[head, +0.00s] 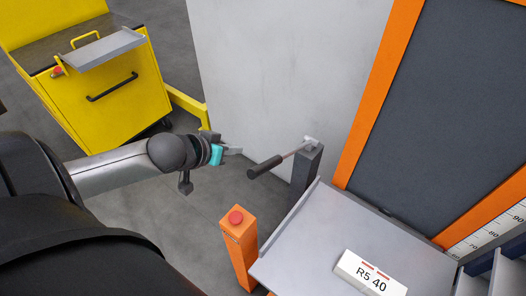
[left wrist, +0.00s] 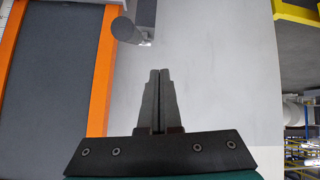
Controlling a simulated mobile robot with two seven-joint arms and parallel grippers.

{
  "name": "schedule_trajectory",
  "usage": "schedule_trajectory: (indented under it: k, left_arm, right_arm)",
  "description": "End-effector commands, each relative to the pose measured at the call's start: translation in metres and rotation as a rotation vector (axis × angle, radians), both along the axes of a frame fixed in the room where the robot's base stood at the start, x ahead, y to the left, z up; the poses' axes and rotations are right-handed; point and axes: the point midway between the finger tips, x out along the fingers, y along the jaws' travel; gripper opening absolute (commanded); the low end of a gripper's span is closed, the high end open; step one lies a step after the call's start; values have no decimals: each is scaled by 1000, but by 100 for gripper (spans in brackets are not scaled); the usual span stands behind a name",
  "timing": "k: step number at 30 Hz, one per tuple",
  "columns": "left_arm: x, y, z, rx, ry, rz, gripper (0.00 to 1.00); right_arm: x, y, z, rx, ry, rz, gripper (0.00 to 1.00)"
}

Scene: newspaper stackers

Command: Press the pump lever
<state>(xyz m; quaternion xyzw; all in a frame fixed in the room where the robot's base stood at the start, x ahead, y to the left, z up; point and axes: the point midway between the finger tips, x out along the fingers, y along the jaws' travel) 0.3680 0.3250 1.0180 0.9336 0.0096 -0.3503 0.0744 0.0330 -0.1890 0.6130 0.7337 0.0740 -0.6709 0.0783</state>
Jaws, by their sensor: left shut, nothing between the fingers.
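The pump lever (head: 276,162) is a thin rod with a black grip, fixed at its far end to the top of a dark grey post (head: 307,170). In the head view it slants down to the left. My left gripper (head: 238,151) is shut and empty, a little to the left of the lever's black grip and apart from it. In the left wrist view the shut fingers (left wrist: 157,80) point up the picture, and the round end of the lever's grip (left wrist: 126,30) shows beyond their tips. My right gripper is not in view.
An orange post with a red button (head: 236,218) stands in front of the lever. A grey tabletop (head: 310,250) with a white sign (head: 370,275) lies to the right. A white wall panel (head: 280,70) and an orange-framed dark panel (head: 440,100) rise behind. A yellow cart (head: 110,95) stands at left.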

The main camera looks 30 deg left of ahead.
Motion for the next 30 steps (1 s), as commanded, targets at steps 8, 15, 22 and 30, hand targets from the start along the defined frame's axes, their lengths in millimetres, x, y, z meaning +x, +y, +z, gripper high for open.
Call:
schedule_trajectory:
  k: [8, 15, 22, 30]
  left_arm:
    - [-1, -32, 42, -41, -18, -57, 0]
    - [-1, -33, 44, -45, -18, -60, 0]
    - [1, -33, 42, -44, -19, -59, 0]
    - [16, -35, 30, -43, -21, -59, 0]
  right_arm:
    - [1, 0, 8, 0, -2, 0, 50]
    - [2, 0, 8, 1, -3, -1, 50]
    - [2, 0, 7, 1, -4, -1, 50]
    - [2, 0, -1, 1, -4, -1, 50]
